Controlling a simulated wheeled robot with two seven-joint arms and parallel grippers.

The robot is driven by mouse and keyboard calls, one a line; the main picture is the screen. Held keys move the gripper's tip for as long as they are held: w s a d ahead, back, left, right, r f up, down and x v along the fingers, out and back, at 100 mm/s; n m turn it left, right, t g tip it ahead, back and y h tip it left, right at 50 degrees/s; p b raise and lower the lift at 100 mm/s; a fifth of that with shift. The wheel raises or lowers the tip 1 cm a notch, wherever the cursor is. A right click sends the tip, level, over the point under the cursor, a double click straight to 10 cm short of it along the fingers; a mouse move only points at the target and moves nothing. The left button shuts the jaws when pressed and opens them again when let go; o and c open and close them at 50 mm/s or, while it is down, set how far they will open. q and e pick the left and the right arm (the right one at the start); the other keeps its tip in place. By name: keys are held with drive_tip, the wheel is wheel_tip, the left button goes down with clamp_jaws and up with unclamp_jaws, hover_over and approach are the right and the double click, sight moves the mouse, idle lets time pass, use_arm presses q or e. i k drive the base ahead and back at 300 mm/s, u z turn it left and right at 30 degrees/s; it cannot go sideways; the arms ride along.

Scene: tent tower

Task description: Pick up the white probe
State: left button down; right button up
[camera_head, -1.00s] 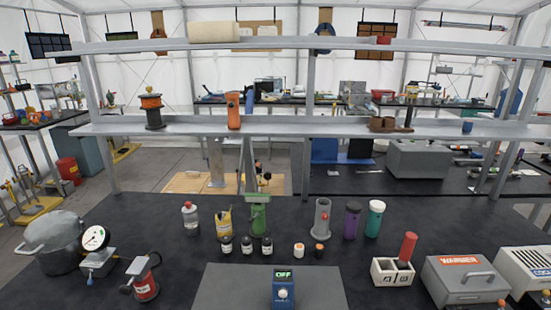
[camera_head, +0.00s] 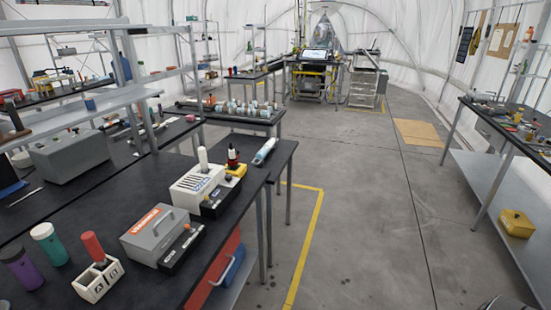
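A red cylinder of similar shape (camera_head: 93,246) stands in a small white two-slot block (camera_head: 98,279) nearer to me. Neither of my grippers can be made out in this view.
A grey box marked WARMER (camera_head: 152,232) stands between the block and the white box. A dark red-topped bottle (camera_head: 233,158) stands on a yellow base just beyond. A blue-and-white tube (camera_head: 265,150) lies near the bench edge. The grey floor right of the bench is open.

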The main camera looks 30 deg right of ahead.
sight(202, 153)
drive_tip(key=z, duration=0.85)
drive_tip(key=k, duration=0.6)
drive_tip(key=z, duration=0.95)
drive_tip(key=i, duration=1.25)
drive_tip(key=u, duration=0.7)
